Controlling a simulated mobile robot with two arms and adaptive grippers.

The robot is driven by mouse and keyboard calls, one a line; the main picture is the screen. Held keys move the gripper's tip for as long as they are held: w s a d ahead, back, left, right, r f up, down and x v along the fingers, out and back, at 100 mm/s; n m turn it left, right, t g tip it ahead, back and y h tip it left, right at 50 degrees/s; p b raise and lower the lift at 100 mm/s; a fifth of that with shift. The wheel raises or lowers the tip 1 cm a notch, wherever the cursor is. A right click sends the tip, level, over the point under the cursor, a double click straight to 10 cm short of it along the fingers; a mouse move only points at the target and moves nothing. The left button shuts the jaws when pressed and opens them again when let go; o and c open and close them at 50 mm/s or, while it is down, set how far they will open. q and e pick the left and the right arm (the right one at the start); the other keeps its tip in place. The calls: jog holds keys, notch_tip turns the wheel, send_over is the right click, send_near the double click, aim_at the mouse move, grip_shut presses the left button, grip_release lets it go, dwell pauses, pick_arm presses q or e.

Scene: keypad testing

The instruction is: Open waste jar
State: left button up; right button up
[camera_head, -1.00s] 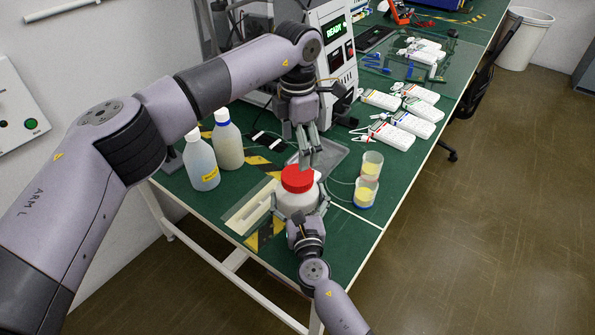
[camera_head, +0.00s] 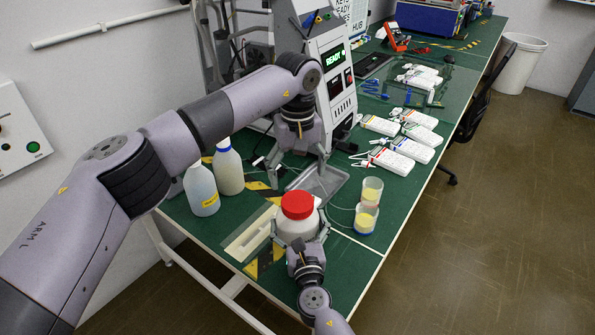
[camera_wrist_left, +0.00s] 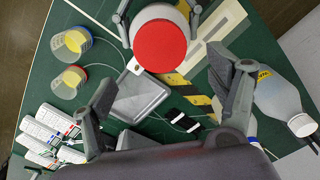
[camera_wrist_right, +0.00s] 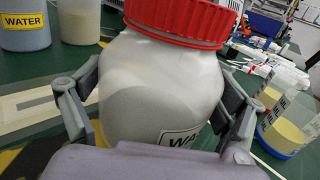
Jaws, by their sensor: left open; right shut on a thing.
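The waste jar (camera_head: 297,222) is a white jar with a red screw lid (camera_head: 297,204), standing upright near the front of the green table. The lid sits on the jar. My right gripper (camera_head: 300,230) is shut around the jar's body from the front; the right wrist view shows the white body (camera_wrist_right: 160,85) between its fingers, with a label partly hidden. My left gripper (camera_head: 299,165) is open and empty, pointing down above and behind the jar, apart from the lid. In the left wrist view the lid (camera_wrist_left: 160,46) lies beyond its spread fingers (camera_wrist_left: 165,100).
Two bottles (camera_head: 202,190) (camera_head: 229,170) stand left of the jar. Two cups with yellow contents (camera_head: 371,190) (camera_head: 366,217) stand to its right. A grey tray (camera_head: 325,185) lies behind it.

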aim_at(297, 200)
pick_arm(q)
jog(key=shift+m, duration=0.7)
jog(key=shift+f, duration=0.25)
notch_tip(297, 200, down, 8)
jog(key=shift+r, duration=0.25)
